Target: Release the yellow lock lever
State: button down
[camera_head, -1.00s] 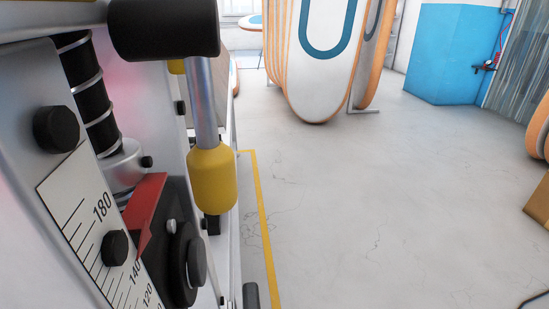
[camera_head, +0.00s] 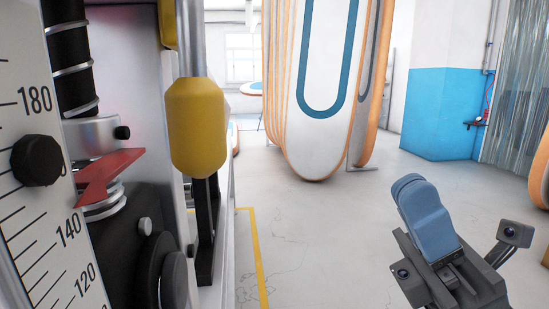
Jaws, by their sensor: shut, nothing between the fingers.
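A yellow, rounded part (camera_head: 197,125) hangs on a vertical metal rod at the left, in front of a black slotted bracket (camera_head: 207,230). A second yellow piece (camera_head: 167,22) shows partly behind the rod at the top edge. I cannot tell which of these is the lock lever. My gripper (camera_head: 409,184) is at the lower right, its blue fingers pointing up and together with nothing between them. It is well to the right of the yellow part and apart from the machine.
The machine at the left has a numbered scale (camera_head: 45,245), a red pointer (camera_head: 107,172), black knobs (camera_head: 38,159) and a coiled spring. Several white and orange boards (camera_head: 315,140) stand at the back. The floor (camera_head: 320,245) between machine and gripper is clear.

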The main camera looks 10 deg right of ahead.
jog(key=w+r+n+g+h+b, duration=0.2)
jog(key=n+h, duration=0.4)
jog(key=n, duration=0.3)
jog(key=w+r+n+g+h+b, duration=0.2)
jog(key=r+n+h, duration=0.3)
jog(key=n, duration=0.5)
jog(key=shift+w+a+r+g+h, duration=0.15)
jog(key=shift+w+a+g+h, duration=0.2)
jog(key=shift+w+g+h, duration=0.15)
jog(key=shift+s, duration=0.1)
jog(key=s+x, duration=0.2)
jog(key=x, duration=1.1)
jog(key=shift+s+d, duration=0.3)
jog(key=shift+d, duration=0.15)
jog(key=shift+s, duration=0.1)
jog(key=shift+s+b, duration=0.15)
jog(key=shift+b, duration=0.25)
